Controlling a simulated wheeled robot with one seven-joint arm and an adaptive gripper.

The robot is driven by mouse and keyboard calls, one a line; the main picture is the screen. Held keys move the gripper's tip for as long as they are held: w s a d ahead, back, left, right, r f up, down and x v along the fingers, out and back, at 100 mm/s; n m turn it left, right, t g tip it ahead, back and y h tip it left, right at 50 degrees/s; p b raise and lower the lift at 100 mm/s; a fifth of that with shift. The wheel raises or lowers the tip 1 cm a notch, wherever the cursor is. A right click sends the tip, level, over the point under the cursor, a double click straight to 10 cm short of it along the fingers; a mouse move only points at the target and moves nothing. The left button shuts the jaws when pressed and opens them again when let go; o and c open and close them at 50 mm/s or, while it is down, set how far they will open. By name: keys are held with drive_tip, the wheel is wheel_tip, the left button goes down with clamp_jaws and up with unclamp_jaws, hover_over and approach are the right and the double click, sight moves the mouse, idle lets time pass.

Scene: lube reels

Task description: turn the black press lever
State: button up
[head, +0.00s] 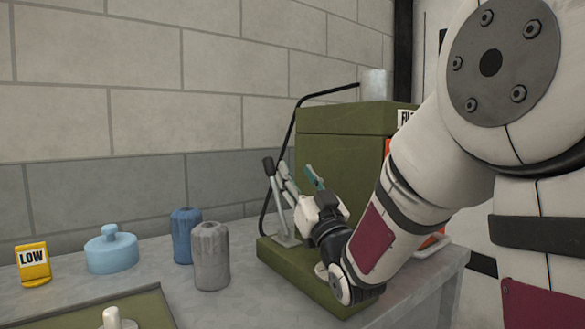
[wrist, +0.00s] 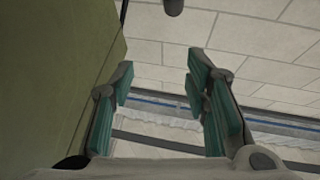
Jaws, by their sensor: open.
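A press lever with a black grip (head: 267,166) and a grey shaft stands tilted at the front left of the green press box (head: 345,150). In the wrist view a dark rounded end (wrist: 174,6), probably that grip, shows at the top edge, beyond the fingertips. A long bent black rod (head: 291,125) also rises along the box's left side. My gripper (head: 302,180) is open and empty, just right of the gripped lever and in front of the box. Its teal-padded fingers (wrist: 160,75) stand wide apart in the wrist view. My wrist hides part of the box.
A blue canister (head: 186,236) and a grey canister (head: 211,257) stand left of the press on the grey bench (head: 235,285). A light blue lidded pot (head: 110,252) and a yellow LOW block (head: 33,265) are farther left. A green tray (head: 150,308) lies in front. The brick wall is behind.

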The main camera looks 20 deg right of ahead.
drive_tip(key=v, duration=0.3)
drive_tip(key=shift+s+f, duration=0.15)
drive_tip(key=shift+s, duration=0.05)
drive_tip(key=shift+s, duration=0.1)
idle(0.3)
